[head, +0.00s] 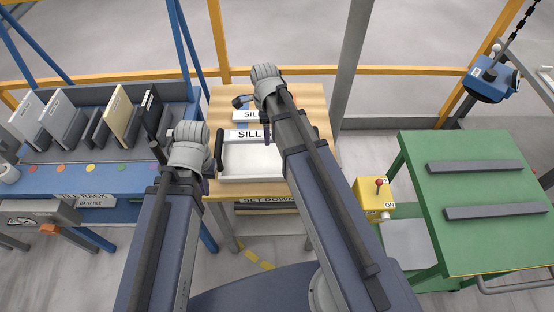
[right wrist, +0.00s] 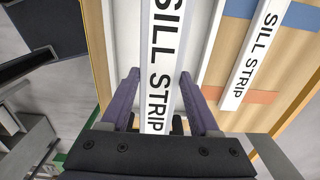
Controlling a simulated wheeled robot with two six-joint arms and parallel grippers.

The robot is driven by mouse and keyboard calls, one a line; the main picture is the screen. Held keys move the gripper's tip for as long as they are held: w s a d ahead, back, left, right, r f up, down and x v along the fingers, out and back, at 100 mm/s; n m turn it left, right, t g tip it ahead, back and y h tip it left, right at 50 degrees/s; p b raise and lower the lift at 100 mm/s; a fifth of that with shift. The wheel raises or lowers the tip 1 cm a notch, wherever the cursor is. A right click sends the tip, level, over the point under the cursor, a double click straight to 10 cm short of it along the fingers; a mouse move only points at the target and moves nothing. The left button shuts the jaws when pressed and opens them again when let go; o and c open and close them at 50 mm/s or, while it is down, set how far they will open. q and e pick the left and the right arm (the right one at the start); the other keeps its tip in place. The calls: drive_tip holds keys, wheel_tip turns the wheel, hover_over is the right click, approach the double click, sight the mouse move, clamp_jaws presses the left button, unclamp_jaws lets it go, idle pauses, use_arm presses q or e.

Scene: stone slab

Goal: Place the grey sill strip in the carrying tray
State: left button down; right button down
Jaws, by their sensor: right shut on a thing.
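A pale sill strip (right wrist: 160,70), lettered SILL STRIP, is between the purple fingers of my right gripper (right wrist: 163,100), which is shut on it. In the head view this strip (head: 242,134) lies across the far part of the white carrying tray (head: 250,163); I cannot tell whether it touches the tray. My right gripper (head: 267,134) hides its right part. A second pale strip (head: 246,115) lies on the wooden table behind the tray, and shows at right in the right wrist view (right wrist: 251,52). My left gripper (head: 206,184) is by the tray's left side, its fingers mostly hidden.
The wooden table (head: 311,101) has blue and orange patches beside the strips. A rack of upright slabs (head: 95,120) stands left. A green table (head: 475,170) with two dark bars stands right, and a yellow control box (head: 371,198) is between. A blue hoist (head: 490,80) hangs at upper right.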

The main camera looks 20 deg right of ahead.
sight(268, 156)
drive_tip(key=shift+s, duration=0.15)
wheel_tip(268, 156, down, 10)
drive_tip(key=b, duration=1)
drive_tip(key=shift+f, duration=0.2)
drive_tip(key=shift+r, duration=0.15)
drive_tip(key=c, duration=0.6)
unclamp_jaws()
drive_tip(key=shift+f, duration=0.2)
drive_tip(key=o, duration=0.5)
drive_tip(key=shift+r, duration=0.15)
